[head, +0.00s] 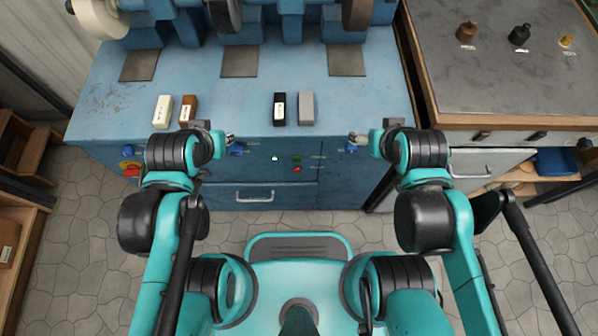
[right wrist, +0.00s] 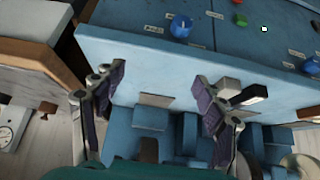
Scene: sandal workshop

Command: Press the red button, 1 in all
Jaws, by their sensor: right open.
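A small red button (head: 297,170) sits on the front face of the blue bench, just below a green button (head: 297,160). In the right wrist view the red button (right wrist: 237,1) is cut by the top edge, beside the green button (right wrist: 240,20). My right gripper (head: 355,141) is to the right of the buttons, near a blue knob, touching neither button. In its wrist view the right gripper (right wrist: 160,97) has its fingers wide apart with nothing between them. My left gripper (head: 229,138) is to the left of the buttons; its fingers are too small to read.
A red-and-yellow switch (head: 130,168) is on the bench front at left. Blue knobs (right wrist: 181,26) flank the buttons. Cream, brown, black (head: 279,109) and grey blocks stand on the bench top (head: 240,100). A drawer handle (head: 254,198) lies below. A bottle table (head: 500,75) stands at right.

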